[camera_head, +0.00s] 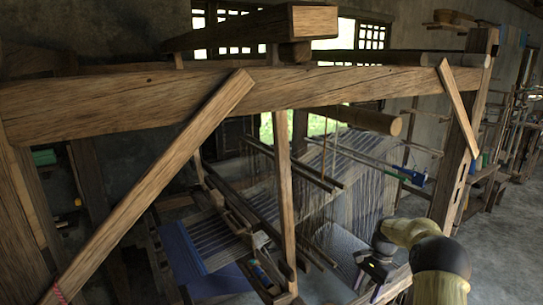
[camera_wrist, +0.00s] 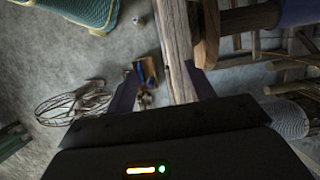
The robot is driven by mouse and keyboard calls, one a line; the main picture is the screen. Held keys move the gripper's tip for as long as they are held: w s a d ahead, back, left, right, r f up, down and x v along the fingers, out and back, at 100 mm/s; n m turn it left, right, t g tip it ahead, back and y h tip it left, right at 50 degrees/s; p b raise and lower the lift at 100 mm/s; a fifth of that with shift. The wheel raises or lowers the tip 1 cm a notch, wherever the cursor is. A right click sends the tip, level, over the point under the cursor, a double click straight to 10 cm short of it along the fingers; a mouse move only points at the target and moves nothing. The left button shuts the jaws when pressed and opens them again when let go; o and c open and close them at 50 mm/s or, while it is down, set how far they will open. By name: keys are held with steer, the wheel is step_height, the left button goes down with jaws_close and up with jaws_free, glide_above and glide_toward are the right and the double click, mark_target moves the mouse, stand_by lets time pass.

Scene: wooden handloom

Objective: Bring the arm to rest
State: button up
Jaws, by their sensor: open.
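My arm, yellow and black, reaches in from the lower right of the head view. My gripper (camera_head: 368,278) is dark and points down beside the right side of the wooden handloom (camera_head: 300,88). In the wrist view my gripper (camera_wrist: 163,84) has its two dark fingers spread apart with nothing held between them. A wooden loom beam (camera_wrist: 176,50) runs up the picture behind the fingers; I cannot tell how near it is. Blue and white woven cloth (camera_head: 205,250) and stretched warp threads lie inside the loom frame.
A thick top beam and a slanted brace (camera_head: 160,180) cross the head view in front. A wire wheel-like frame (camera_wrist: 72,106) and a small box (camera_wrist: 147,72) show on the floor in the wrist view. Grey floor (camera_head: 500,245) is clear at the right.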

steer(key=s+a+r+n+t+h+b, duration=0.1)
steer(key=s+a+r+n+b, duration=0.15)
steer(key=s+a, duration=0.25)
steer(key=s+a+r+n+t+h+b, duration=0.1)
steer(key=s+a+n, duration=0.3)
steer(key=s+a, duration=0.1)
steer(key=s+a+n+t+b, duration=0.1)
steer(key=s+n, duration=0.1)
steer(key=s, duration=0.6)
steer(key=s+a+n+t+h+b, duration=0.1)
steer(key=s+a+n+b, duration=0.1)
steer(key=s, duration=0.7)
steer(key=shift+s+a+f+n+t, duration=0.3)
steer(key=shift+f+n, duration=0.1)
steer(key=shift+n, duration=0.05)
steer(key=shift+c, duration=0.4)
